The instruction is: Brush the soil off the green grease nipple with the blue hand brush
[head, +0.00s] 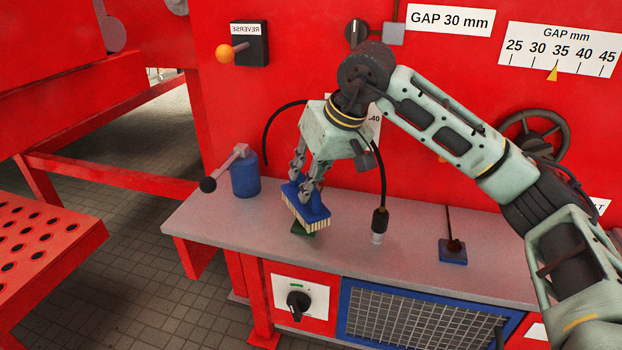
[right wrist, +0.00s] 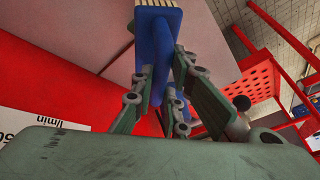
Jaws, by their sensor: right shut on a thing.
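My right gripper (head: 305,180) is shut on the blue hand brush (head: 308,206) above the grey bench. The brush has pale bristles that point down. In the right wrist view the fingers (right wrist: 160,95) close on the blue handle, and the brush (right wrist: 155,45) extends away with its bristles at the top edge. A dark green piece (head: 303,231) shows just under the bristles; most of it is hidden by the brush. I cannot tell whether the bristles touch it, nor see soil on it. My left gripper is not in view.
On the grey bench (head: 210,222) stand a blue cylinder (head: 245,175) with a black-knobbed lever, a hanging black hose with a clear end (head: 378,238), and a blue block (head: 453,256) with a brown upright. The red machine wall (head: 290,60) rises behind.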

